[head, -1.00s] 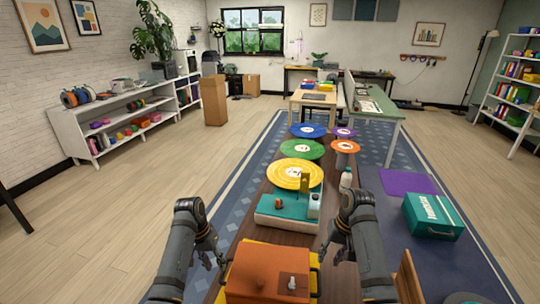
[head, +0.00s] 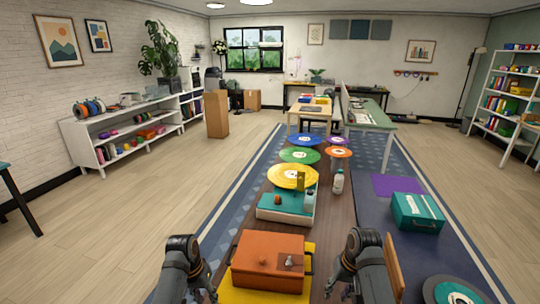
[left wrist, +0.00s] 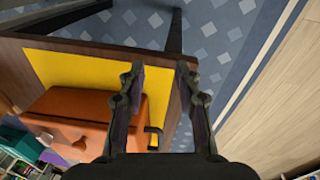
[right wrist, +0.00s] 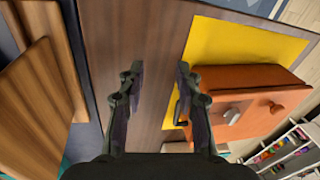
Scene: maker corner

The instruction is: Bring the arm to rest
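My left gripper (head: 207,290) is low at the left of the orange box in the head view. In the left wrist view the left gripper (left wrist: 160,75) has its two fingers apart with nothing between them, over the table's edge. My right gripper (head: 335,285) is at the right of the box. In the right wrist view the right gripper (right wrist: 160,75) is also open and empty, above bare brown tabletop. Both arms are bent down beside the box, and neither gripper is seen holding anything.
The orange box (head: 268,254) with side handles sits on a yellow mat (head: 240,295) on the long brown table (head: 335,215). Behind it are a teal-and-white device (head: 285,207), a bottle (head: 338,182) and coloured discs. Wooden boards (right wrist: 38,95) stand right of the right gripper in the head view.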

